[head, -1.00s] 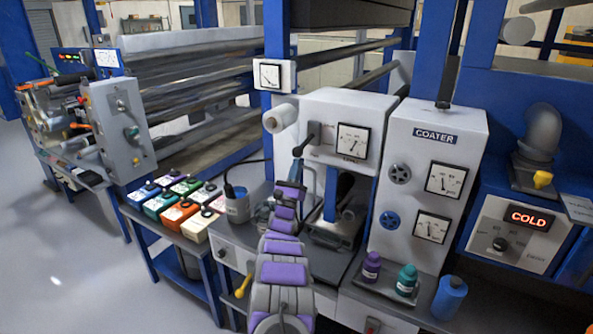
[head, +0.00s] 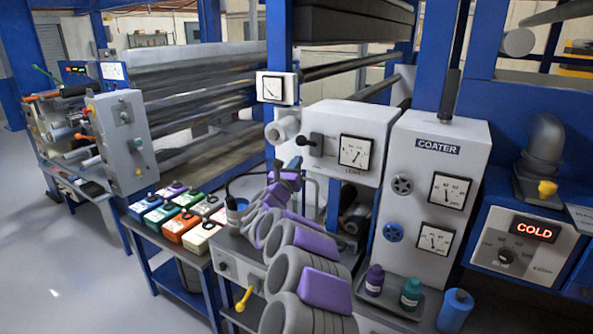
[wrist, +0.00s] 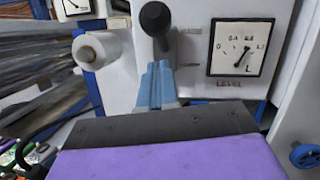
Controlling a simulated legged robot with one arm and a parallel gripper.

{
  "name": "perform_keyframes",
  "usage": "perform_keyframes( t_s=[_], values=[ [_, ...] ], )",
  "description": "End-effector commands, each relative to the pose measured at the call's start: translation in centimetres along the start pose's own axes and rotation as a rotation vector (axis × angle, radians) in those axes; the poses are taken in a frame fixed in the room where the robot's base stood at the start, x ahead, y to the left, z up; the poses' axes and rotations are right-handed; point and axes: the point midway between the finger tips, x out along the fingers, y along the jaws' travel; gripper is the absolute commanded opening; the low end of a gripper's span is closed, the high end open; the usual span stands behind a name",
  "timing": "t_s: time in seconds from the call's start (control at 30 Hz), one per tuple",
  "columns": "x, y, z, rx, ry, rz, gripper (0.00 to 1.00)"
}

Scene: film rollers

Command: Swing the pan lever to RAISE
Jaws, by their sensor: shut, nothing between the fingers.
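A lever with a black knob (head: 301,141) sticks out from the white housing left of the LEVEL gauge (head: 355,152). In the wrist view the knob (wrist: 156,18) is large and points toward the camera; I take this as the pan lever. Label marks to its right are too small to read. My gripper (head: 296,163) is just below the knob. In the wrist view its pale blue fingers (wrist: 155,85) are together and empty, with their tips under the knob and close to its stem. I cannot tell whether they touch.
A white roll end (wrist: 92,50) sticks out left of the lever. The tall COATER cabinet (head: 432,190) stands to the right, with handwheels, gauges and bottles (head: 375,281). Coloured ink tubs (head: 182,228) sit on a bench at left. A yellow-handled lever (head: 243,298) is low in front.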

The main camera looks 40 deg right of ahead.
Motion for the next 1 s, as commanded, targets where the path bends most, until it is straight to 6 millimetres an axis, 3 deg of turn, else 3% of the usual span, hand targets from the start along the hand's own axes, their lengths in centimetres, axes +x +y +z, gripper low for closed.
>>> perform_keyframes(
  t_s=[0.3, 1.0],
  values=[
    [0.5, -0.2, 1.9, 0.015, 0.116, 0.014, 0.0],
    [1.3, -0.6, 4.0, 0.011, 0.104, 0.013, 0.0]
  ],
)
